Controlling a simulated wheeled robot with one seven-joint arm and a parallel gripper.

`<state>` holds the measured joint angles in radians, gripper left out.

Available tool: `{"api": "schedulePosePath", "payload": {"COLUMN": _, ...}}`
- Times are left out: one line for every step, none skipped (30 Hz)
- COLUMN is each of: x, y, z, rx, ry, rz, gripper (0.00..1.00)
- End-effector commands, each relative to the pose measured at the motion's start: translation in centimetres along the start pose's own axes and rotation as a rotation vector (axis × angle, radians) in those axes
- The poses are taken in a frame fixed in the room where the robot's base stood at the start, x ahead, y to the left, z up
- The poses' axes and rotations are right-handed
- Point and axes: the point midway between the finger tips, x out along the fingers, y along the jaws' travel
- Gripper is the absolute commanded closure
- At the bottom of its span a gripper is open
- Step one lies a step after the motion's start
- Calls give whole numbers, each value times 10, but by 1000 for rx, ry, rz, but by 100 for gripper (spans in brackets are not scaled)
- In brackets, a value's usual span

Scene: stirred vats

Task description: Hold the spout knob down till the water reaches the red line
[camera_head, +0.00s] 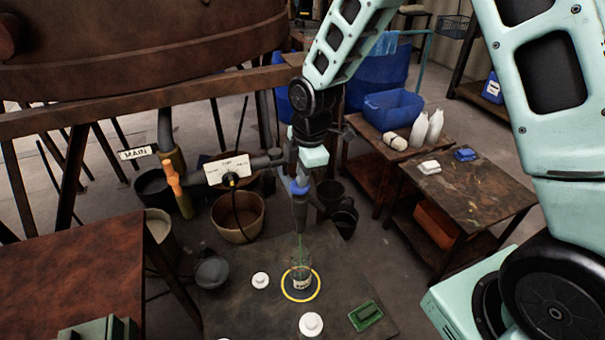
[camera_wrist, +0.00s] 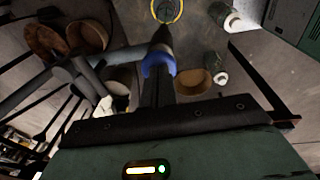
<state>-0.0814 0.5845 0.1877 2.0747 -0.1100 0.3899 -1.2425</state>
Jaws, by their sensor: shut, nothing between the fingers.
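The spout (camera_head: 299,212) is a dark nozzle hanging from a horizontal pipe, with a blue knob (camera_head: 297,187) on it. A clear vessel (camera_head: 301,276) with a pale label stands below it inside a yellow ring on the dark table. A thin greenish line runs from the nozzle to the vessel. My gripper (camera_head: 299,170) is shut and empty, right at the blue knob; I cannot tell whether it presses it down. The wrist view shows the blue knob (camera_wrist: 158,66) just beyond the dark fingers, with the nozzle past it. The water level and red line are too small to make out.
An orange-handled valve (camera_head: 175,185) is on the pipe to the left, near a "MAIN" sign (camera_head: 138,153). A brown bucket (camera_head: 238,218) stands behind, and a side table (camera_head: 468,190) is at right.

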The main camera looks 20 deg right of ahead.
Motion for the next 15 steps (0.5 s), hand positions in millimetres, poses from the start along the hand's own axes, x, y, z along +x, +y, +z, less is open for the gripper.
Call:
{"api": "schedulePosePath", "payload": {"x": 10, "y": -1, "z": 1, "rx": 0, "ry": 0, "rz": -3, "gripper": 100}}
{"api": "schedulePosePath", "payload": {"x": 15, "y": -2, "z": 1, "rx": 0, "ry": -1, "rz": -4, "gripper": 100}}
{"api": "schedulePosePath", "payload": {"x": 20, "y": -2, "z": 2, "rx": 1, "ry": -1, "rz": -4, "gripper": 100}}
{"api": "schedulePosePath", "payload": {"x": 24, "y": -2, "z": 2, "rx": 2, "ry": -1, "rz": -4, "gripper": 100}}
{"api": "schedulePosePath", "payload": {"x": 25, "y": -2, "z": 2, "rx": 2, "ry": 0, "rz": -4, "gripper": 100}}
{"api": "schedulePosePath", "payload": {"x": 26, "y": -2, "z": 2, "rx": 2, "ry": 0, "rz": -5, "gripper": 100}}
{"api": "schedulePosePath", "payload": {"x": 25, "y": -3, "z": 2, "rx": 2, "ry": 0, "rz": -6, "gripper": 100}}
{"api": "schedulePosePath", "payload": {"x": 25, "y": -3, "z": 2, "rx": 2, "ry": -1, "rz": -6, "gripper": 100}}
{"api": "schedulePosePath", "payload": {"x": 26, "y": -3, "z": 2, "rx": 2, "ry": -1, "rz": -7, "gripper": 100}}
{"api": "schedulePosePath", "payload": {"x": 26, "y": -4, "z": 2, "rx": 2, "ry": -1, "rz": -7, "gripper": 100}}
{"api": "schedulePosePath", "payload": {"x": 26, "y": -4, "z": 2, "rx": 2, "ry": -1, "rz": -7, "gripper": 100}}
{"api": "schedulePosePath", "payload": {"x": 27, "y": -4, "z": 2, "rx": 2, "ry": -1, "rz": -7, "gripper": 100}}
{"api": "schedulePosePath", "payload": {"x": 27, "y": -4, "z": 2, "rx": 2, "ry": -1, "rz": -8, "gripper": 100}}
{"api": "schedulePosePath", "payload": {"x": 27, "y": -4, "z": 2, "rx": 2, "ry": -1, "rz": -8, "gripper": 100}}
{"api": "schedulePosePath", "payload": {"x": 28, "y": -4, "z": 2, "rx": 2, "ry": -1, "rz": -8, "gripper": 100}}
